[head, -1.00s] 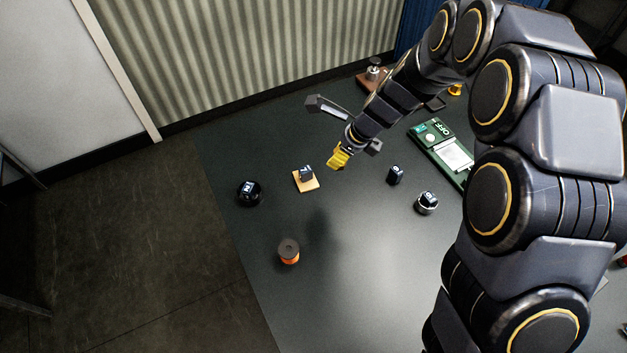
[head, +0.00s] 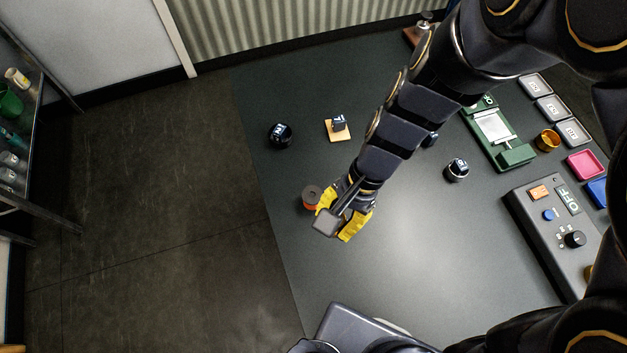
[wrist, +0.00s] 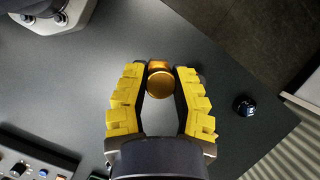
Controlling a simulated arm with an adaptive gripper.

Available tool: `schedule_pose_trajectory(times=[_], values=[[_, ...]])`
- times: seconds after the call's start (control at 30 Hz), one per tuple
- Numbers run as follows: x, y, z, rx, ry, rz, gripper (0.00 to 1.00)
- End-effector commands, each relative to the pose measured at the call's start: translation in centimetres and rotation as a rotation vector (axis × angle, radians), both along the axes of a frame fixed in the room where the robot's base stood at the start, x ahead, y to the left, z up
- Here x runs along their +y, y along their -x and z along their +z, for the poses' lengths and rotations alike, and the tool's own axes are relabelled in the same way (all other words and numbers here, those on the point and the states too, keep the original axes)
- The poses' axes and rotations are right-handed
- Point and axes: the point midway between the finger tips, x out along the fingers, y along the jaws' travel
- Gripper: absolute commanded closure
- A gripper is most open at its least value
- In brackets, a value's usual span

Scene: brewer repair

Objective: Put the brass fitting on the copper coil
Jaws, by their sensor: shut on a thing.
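My gripper (head: 342,222) is low over the left part of the dark table in the head view. In the wrist view its yellow fingers (wrist: 160,85) are closed on the brass fitting (wrist: 160,84), a round gold piece at the fingertips. In the head view the gripper hides the fitting. The copper coil (head: 312,198), an orange spool with a dark round top, stands upright just left of the gripper and is partly covered by it. I cannot tell whether the fitting touches the coil.
A black round puck (head: 280,135) and a small dark block on a wooden square (head: 338,131) lie behind the gripper. A silver-rimmed knob (head: 457,170), a green device (head: 497,135) and a control box (head: 556,232) are to the right. The table's left edge is near the coil.

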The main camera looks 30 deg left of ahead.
Motion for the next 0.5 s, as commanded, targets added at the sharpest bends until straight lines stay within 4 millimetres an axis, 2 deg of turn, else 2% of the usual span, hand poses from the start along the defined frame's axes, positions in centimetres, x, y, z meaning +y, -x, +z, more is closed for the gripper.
schedule_pose_trajectory(times=[0.3,0.5], values=[[4.9,-4.9,-3.2,0.000,0.000,0.000,1.00],[6.6,-6.6,-6.4,-0.001,0.000,-0.004,1.00]])
